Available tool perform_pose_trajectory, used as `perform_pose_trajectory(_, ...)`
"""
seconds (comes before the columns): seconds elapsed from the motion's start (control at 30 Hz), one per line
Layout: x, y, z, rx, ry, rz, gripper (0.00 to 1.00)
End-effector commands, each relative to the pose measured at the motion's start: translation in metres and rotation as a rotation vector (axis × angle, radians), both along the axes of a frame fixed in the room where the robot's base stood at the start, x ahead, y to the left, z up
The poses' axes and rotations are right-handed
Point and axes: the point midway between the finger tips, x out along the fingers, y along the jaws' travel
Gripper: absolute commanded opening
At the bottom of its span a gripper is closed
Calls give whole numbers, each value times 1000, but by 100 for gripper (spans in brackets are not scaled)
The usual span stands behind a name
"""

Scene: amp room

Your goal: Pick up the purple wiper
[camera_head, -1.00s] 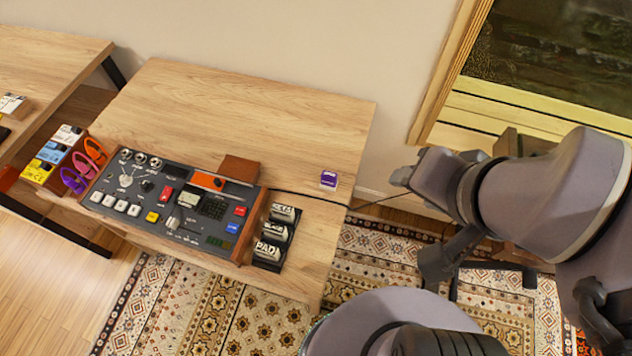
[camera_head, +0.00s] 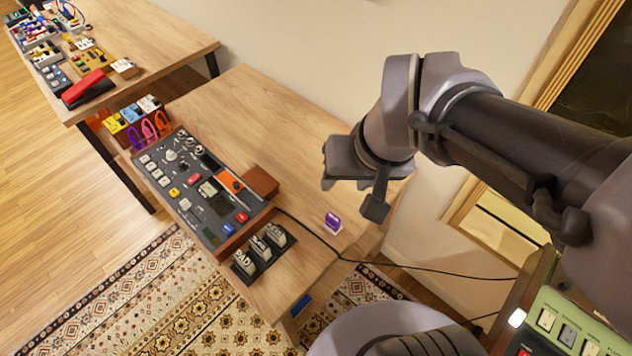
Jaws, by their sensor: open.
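A small purple block with a pale underside, which looks like the purple wiper (camera_head: 333,222), lies on the wooden table (camera_head: 290,115) near its right end. My gripper (camera_head: 352,192) hangs above the table, just above and to the right of the wiper in the picture. Its two fingers are apart and nothing shows between them. The wiper is in full view and apart from the gripper.
A black mixer panel (camera_head: 205,190) with knobs and buttons fills the table's front left, with a brown block (camera_head: 261,181) beside it. A rack of labelled cylinders (camera_head: 260,247) stands in front. A black cable (camera_head: 305,228) runs past the wiper. Coloured loops (camera_head: 149,131) stand at the panel's far end.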

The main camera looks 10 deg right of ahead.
Motion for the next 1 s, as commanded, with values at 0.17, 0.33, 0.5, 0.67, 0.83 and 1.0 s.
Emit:
perform_pose_trajectory(0.17, 37, -7, -17, -76, 70, 142, 45)
perform_pose_trajectory(0.33, 76, -14, -53, -150, 152, 326, 45)
perform_pose_trajectory(0.5, 111, -21, -117, -215, 250, 566, 45)
perform_pose_trajectory(0.67, 123, -25, -164, -240, 302, 716, 45)
perform_pose_trajectory(0.83, 123, -25, -207, -242, 310, 738, 45)
perform_pose_trajectory(1.0, 122, -25, -260, -242, 310, 736, 45)
